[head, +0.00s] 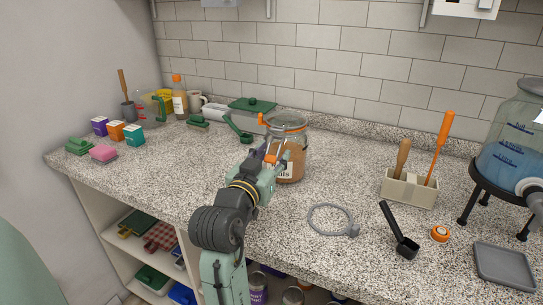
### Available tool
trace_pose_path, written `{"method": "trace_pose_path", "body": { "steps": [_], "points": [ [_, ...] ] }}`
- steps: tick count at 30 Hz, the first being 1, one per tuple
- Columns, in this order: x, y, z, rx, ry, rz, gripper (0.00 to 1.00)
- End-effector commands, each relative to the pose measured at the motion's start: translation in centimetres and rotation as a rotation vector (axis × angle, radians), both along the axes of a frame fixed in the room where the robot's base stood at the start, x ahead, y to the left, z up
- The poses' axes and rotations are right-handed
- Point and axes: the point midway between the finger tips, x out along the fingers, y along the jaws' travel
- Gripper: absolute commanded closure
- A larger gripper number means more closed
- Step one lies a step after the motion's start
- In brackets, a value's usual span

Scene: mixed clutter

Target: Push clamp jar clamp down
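The clamp jar (297,150) stands upright on the speckled counter near the middle of the head view. It is clear glass with brown contents, an orange ring near its top, and a pale label partly covered. My gripper (272,168) is at the jar's front left side, overlapping it in the picture. I cannot tell whether it touches the glass. Small orange parts show beside the fingers, but my gripper and wrist hide much of that side, so the clamp's position is unclear. The finger opening is too small and hidden to judge.
A grey ring (332,219), black scoop (401,236) and utensil holder (408,190) lie to the jar's right. A green-lidded container (252,104) and a green-handled tool (237,128) are behind left. A glass dispenser (513,145) stands far right. The counter's left middle is clear.

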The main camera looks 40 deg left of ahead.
Motion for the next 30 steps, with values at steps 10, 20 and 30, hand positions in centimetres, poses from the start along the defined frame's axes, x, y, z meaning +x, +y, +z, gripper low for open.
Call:
{"method": "trace_pose_path", "body": {
  "steps": [10, 20, 30],
  "points": [
    [0.0, 0.0, 0.0, 0.000, 0.000, 0.000, 0.86],
    [0.0, 0.0, -0.1, 0.001, -0.003, 0.000, 1.00],
    [0.3, 0.1, -0.9, 0.038, -0.115, -0.001, 1.00]
  ]
}}
